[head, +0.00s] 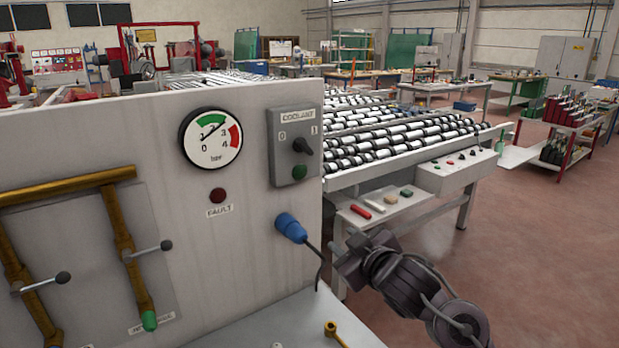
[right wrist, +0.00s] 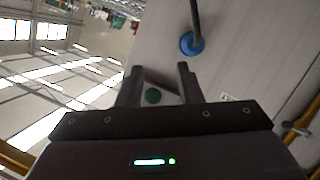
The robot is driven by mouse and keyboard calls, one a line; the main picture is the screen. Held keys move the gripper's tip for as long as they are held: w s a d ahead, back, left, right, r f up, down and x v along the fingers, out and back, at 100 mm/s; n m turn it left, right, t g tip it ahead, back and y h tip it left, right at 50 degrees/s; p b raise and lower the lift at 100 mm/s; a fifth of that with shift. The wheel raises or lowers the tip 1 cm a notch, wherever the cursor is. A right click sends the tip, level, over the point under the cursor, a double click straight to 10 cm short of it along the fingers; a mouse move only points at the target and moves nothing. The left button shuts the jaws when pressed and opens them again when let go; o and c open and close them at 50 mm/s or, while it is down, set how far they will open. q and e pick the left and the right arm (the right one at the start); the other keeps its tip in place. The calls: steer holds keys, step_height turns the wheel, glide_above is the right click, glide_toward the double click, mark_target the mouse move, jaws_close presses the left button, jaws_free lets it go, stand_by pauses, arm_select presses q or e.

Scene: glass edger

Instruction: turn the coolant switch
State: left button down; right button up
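The coolant switch (head: 302,147) is a black knob on a grey box (head: 280,160) marked COOLANT, with 0 at upper left and 1 at upper right. Its handle seems to tilt toward 0, though it is small. A green lamp (head: 299,172) sits below the knob. My right gripper (head: 352,258) is in front of the panel, below and right of the box, apart from the switch. The knob is not clearly visible there. My left gripper is out of view.
A blue plug (head: 291,227) with a dark cable juts from the panel (head: 240,240) below the box; it also shows in the right wrist view (right wrist: 192,43). A pressure gauge (head: 211,138) and a red FAULT lamp (head: 218,195) are left. A roller conveyor (head: 400,140) stands behind.

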mark_target(308, 149)
steer(key=w+a+r+n+y, duration=0.1)
steer(key=w+r+n+y, duration=0.1)
steer(key=r, duration=0.5)
steer(key=w+a+r+n+y, duration=0.2)
steer(key=r+n, duration=0.1)
steer(key=r, duration=0.5)
steer(key=shift+t+y, duration=0.3)
steer(key=shift+t, duration=0.1)
steer(key=p+x, duration=0.3)
steer(key=x, duration=0.5)
steer(key=shift+w+d+r, duration=0.1)
steer(key=shift+w+d, duration=0.05)
steer(key=shift+c, duration=0.2)
jaws_close()
